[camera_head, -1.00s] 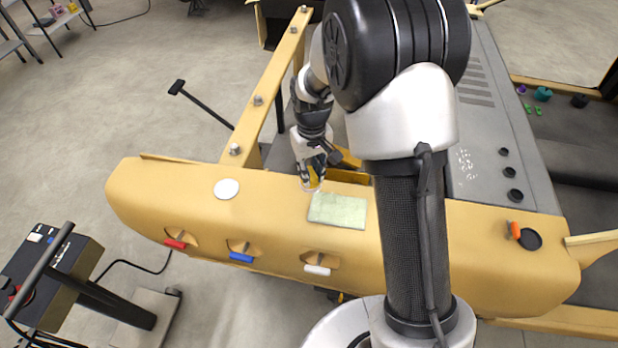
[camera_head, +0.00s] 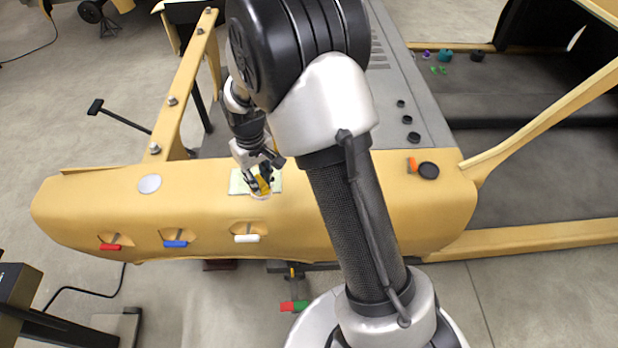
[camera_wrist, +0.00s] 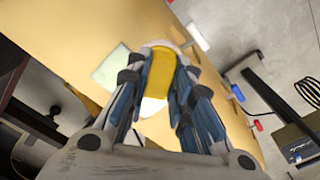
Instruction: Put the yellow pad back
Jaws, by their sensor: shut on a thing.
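My gripper (camera_head: 262,180) is shut on the yellow pad (camera_head: 264,185), above the yellow body panel. In the wrist view the pad (camera_wrist: 162,72) sits between my two fingers (camera_wrist: 158,88), with a pale rounded edge around its far end and a white patch at its near end. I cannot tell whether these belong to the pad. A pale green square (camera_head: 238,182) on the panel is partly hidden behind my gripper; the wrist view shows it left of the pad (camera_wrist: 110,66). I cannot tell whether the pad touches the panel.
The yellow panel (camera_head: 200,208) carries a white disc (camera_head: 149,183) and red (camera_head: 110,247), blue (camera_head: 176,243) and white (camera_head: 247,238) handles along its front. An orange piece (camera_head: 412,164) and a black round (camera_head: 428,169) are at right. A yellow beam (camera_head: 187,75) rises at left.

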